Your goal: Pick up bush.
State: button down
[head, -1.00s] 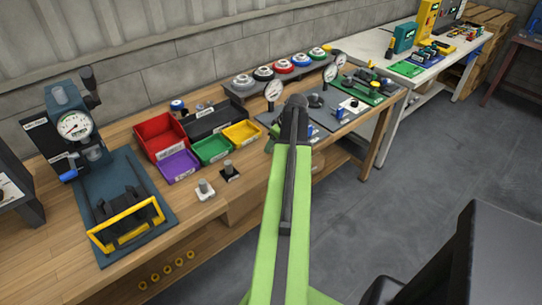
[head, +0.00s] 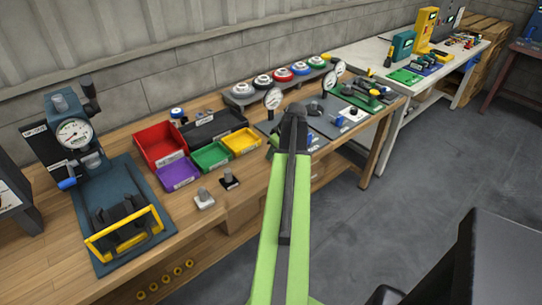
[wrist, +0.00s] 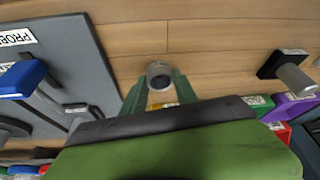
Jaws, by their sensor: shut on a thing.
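The bush (wrist: 158,70) is a short grey metal cylinder with a hollow end. It shows in the wrist view between the two green fingers of my gripper (wrist: 158,80). My gripper is shut on it, with a finger on either side. Wooden bench top shows around and behind it; I cannot tell how far it is above the wood. In the head view my arm hides the bush and most of the gripper.
A grey plate (wrist: 65,60) with gauges is on the other side.

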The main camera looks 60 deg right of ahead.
jog(key=shift+r+p, duration=0.55)
jog(key=shift+r, duration=0.05)
notch_tip(320, 180, up, 4)
jog(key=p, duration=0.4)
jog(key=s+d+r+p, duration=0.1)
jog(key=s+r+p, duration=0.2)
jog(key=s, duration=0.2)
jog(key=s+d+r+p, duration=0.2)
jog(key=s, duration=0.4)
jog(key=shift+d+r+p, duration=0.3)
jog(key=shift+r+p, duration=0.1)
